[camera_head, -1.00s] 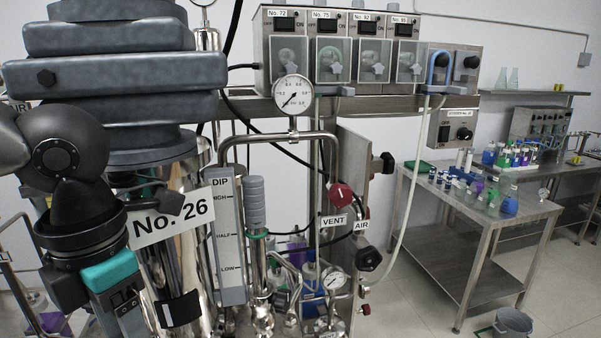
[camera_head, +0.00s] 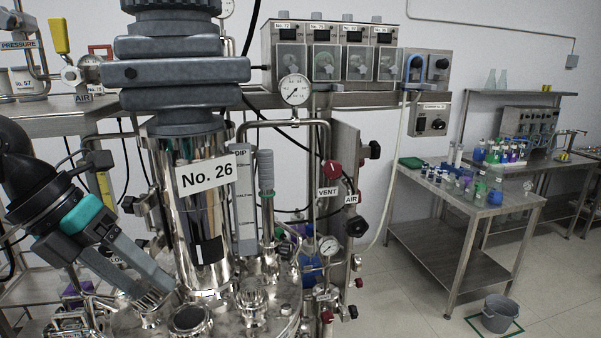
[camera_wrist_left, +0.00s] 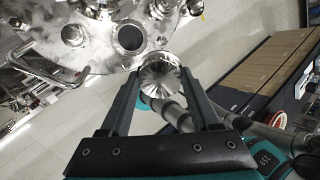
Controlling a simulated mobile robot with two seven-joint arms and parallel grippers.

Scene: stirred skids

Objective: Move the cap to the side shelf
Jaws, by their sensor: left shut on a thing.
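My left gripper (camera_head: 160,284) reaches in from the left, low over the skid's metal lid (camera_head: 235,328). In the left wrist view, its fingers (camera_wrist_left: 160,85) are shut on a round shiny metal cap (camera_wrist_left: 159,74). The cap is hard to make out in the head view, among similar fittings. An open dark-mouthed port (camera_head: 190,321) sits on the lid near the fingertips, and it also shows in the left wrist view (camera_wrist_left: 130,38). A steel shelf (camera_head: 50,124) stands at the left; I cannot tell whether it is the side shelf. My right gripper is not in view.
A tall steel vessel labelled No. 26 (camera_head: 200,225) stands right beside the gripper. Gauge piping (camera_head: 295,92) and valves are to its right. A bench with bottles (camera_head: 450,192) and a grey bucket (camera_head: 497,313) are farther right, with open floor between.

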